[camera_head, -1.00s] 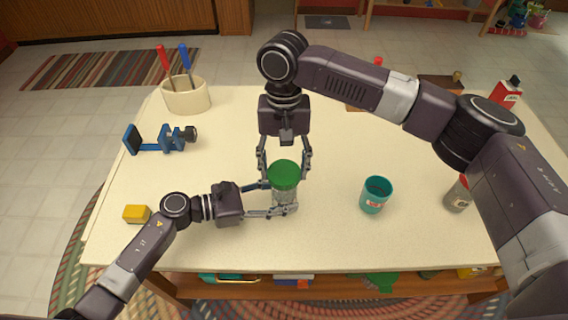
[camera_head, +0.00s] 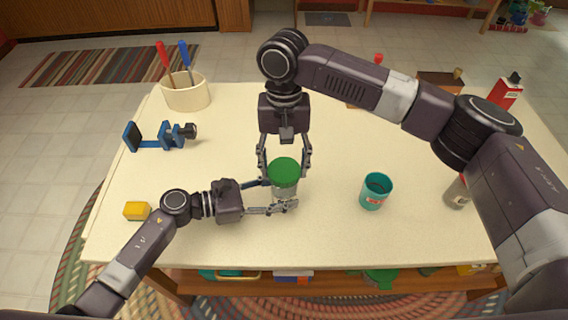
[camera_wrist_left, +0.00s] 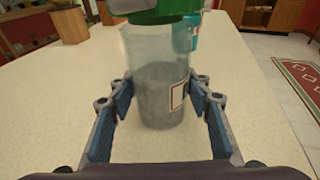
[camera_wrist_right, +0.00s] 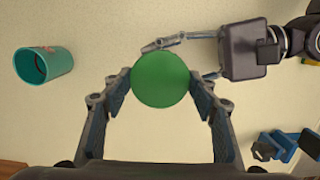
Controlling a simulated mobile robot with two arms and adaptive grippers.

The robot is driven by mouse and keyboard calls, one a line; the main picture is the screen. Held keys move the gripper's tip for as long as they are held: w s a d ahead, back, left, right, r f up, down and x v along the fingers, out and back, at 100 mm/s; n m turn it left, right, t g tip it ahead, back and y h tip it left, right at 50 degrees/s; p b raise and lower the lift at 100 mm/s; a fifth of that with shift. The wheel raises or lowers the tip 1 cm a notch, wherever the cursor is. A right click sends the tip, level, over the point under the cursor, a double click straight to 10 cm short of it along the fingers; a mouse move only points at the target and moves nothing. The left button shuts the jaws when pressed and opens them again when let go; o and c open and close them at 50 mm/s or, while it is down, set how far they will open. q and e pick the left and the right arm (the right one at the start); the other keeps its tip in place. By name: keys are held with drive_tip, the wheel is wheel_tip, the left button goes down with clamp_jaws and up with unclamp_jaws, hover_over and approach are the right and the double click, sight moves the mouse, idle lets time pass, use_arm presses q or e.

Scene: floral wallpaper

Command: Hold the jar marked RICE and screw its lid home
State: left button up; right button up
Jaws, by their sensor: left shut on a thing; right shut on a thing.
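A clear jar (camera_head: 285,193) with grey contents stands upright on the table under a round green lid (camera_head: 284,171). The left wrist view shows the jar (camera_wrist_left: 155,75) with a red-edged label (camera_wrist_left: 179,95), whose word I cannot read. My left gripper (camera_head: 281,195) is shut on the jar body, one finger on each side. My right gripper (camera_head: 284,176) comes from the far side and is shut on the lid. The right wrist view shows the lid (camera_wrist_right: 161,79) between its fingers. How tightly the lid sits on the jar cannot be told.
A teal cup (camera_head: 375,192) stands to the right. A blue clamp-like tool (camera_head: 160,138), a yellow block (camera_head: 137,211) and a cream crock (camera_head: 186,95) with red- and blue-handled tools are on the left. A red bottle (camera_head: 505,92) stands at the back right. The table's front is clear.

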sight(284, 169)
drive_tip(key=shift+f, duration=0.5)
idle(1.3)
idle(0.4)
drive_tip(key=o, duration=0.9)
drive_tip(key=shift+o, duration=0.2)
drive_tip(key=o, duration=0.5)
drive_tip(key=shift+r, duration=0.15)
drive_tip(key=shift+r, duration=3.4)
